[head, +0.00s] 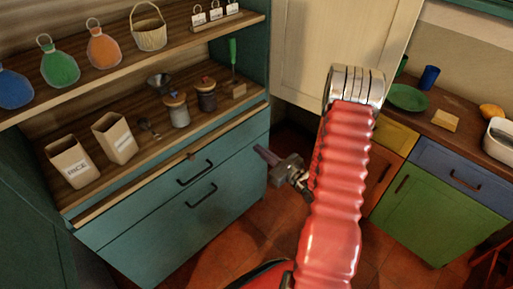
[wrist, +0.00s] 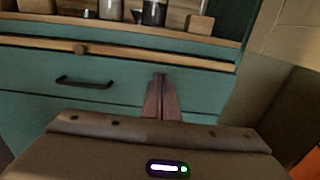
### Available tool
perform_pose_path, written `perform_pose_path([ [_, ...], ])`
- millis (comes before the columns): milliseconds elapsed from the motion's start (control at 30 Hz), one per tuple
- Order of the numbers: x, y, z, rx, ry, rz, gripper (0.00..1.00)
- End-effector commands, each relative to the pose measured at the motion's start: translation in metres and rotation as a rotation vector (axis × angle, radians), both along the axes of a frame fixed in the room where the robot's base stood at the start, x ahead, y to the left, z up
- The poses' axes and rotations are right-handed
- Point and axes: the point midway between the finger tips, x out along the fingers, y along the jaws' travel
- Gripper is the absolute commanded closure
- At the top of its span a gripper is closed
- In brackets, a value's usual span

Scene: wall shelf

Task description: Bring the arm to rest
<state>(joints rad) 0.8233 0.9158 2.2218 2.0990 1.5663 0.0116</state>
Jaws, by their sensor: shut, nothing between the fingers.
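My gripper (head: 262,154) is shut and empty, in front of the right end of the teal cabinet's drawers (head: 160,205) in the head view. In the wrist view my gripper (wrist: 160,78) points at the teal drawer front (wrist: 125,68), with its two fingers together. I cannot tell how far the fingertips are from the drawer front. My red arm rises in the middle of the head view, bent at its silver top joint, and hides part of the cream door behind it.
The wooden shelf (head: 135,98) holds two paper bags, jars and small tools. At right, a counter (head: 452,133) holds green dishes and a blue cup (head: 429,77). Reddish floor tiles (head: 235,222) are bare between the cabinets.

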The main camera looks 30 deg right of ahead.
Motion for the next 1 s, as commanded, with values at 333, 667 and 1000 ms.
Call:
perform_pose_path([
  [333,0.0,0.0,0.0,0.0,-0.001,0.0,1.0],
  [667,-0.002,0.006,-0.007,-0.008,0.027,0.026,1.0],
  [1000,-0.043,0.088,-0.026,-0.082,0.148,0.375,1.0],
])
